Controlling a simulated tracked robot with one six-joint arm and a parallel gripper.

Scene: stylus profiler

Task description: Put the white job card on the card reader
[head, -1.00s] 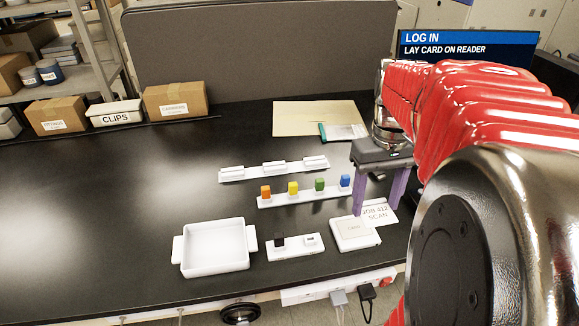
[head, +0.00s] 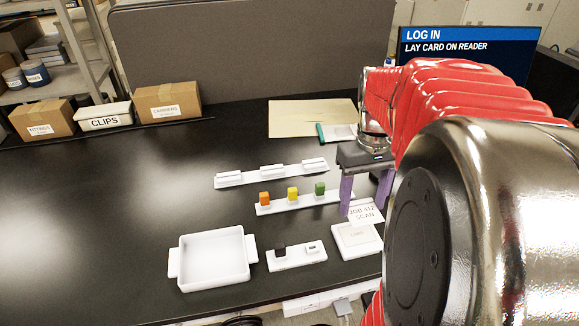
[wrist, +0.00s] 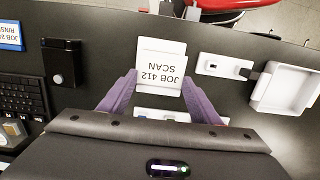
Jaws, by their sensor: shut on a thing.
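The white job card (head: 367,212), printed JOB 412 SCAN, is between the two purple fingers of my gripper (head: 365,210). In the wrist view the card (wrist: 160,84) is gripped by its side edges, with the fingers (wrist: 161,74) on either side. The card reader (head: 357,241) is a square white pad at the front right of the black bench. The card overlaps the reader's back part in the head view. In the wrist view the reader (wrist: 161,43) shows beyond the card, which hides part of it. I cannot tell whether card and reader touch.
Left of the reader are a white holder (head: 297,257) and a white tray (head: 212,258). Behind stand a rack of coloured blocks (head: 292,199) and another white rack (head: 272,174). The screen (head: 466,50) reads LOG IN, LAY CARD ON READER.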

